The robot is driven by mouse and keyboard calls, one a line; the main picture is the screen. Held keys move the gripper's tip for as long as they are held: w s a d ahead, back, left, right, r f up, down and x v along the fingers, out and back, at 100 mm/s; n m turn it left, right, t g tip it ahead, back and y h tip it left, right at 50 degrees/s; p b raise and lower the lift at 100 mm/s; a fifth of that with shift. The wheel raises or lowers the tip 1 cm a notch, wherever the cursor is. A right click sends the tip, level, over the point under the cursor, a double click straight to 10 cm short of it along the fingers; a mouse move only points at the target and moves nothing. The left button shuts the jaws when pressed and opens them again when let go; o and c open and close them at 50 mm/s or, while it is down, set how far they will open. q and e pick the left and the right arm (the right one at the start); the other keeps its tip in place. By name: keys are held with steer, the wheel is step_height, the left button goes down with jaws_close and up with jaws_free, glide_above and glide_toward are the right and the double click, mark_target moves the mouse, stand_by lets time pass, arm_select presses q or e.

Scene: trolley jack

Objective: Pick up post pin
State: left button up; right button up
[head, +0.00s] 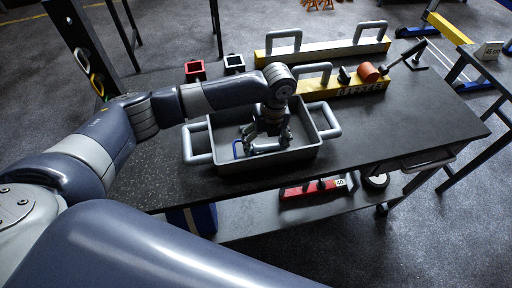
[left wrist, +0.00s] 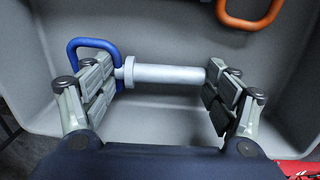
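The post pin (left wrist: 170,74) is a silver rod with a collar and a blue loop handle (left wrist: 92,52), lying in the grey tray. Its blue handle also shows in the head view (head: 237,150). The grey tray (head: 215,157) has tube handles at both ends and sits on the dark table. My left gripper (head: 268,146) reaches down into the tray. In the left wrist view its fingers (left wrist: 160,95) are wide apart, with the rod between or just beyond them; I cannot tell whether they touch it. My right gripper is not in view.
An orange loop handle (left wrist: 250,12) lies near the tray's far side. Yellow bars with grey handles (head: 330,50), an orange cylinder (head: 368,72) and small red (head: 195,70) and black (head: 235,63) frames stand behind the tray. The table's right part is clear.

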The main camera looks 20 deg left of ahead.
mark_target(265, 146)
arm_select(q)
steer(key=shift+c, duration=0.2)
steer(key=shift+r, duration=0.35)
step_height(265, 146, up, 9)
steer(key=b, duration=0.1)
steer(key=shift+r+b, duration=0.2)
steer(key=shift+b, duration=0.15)
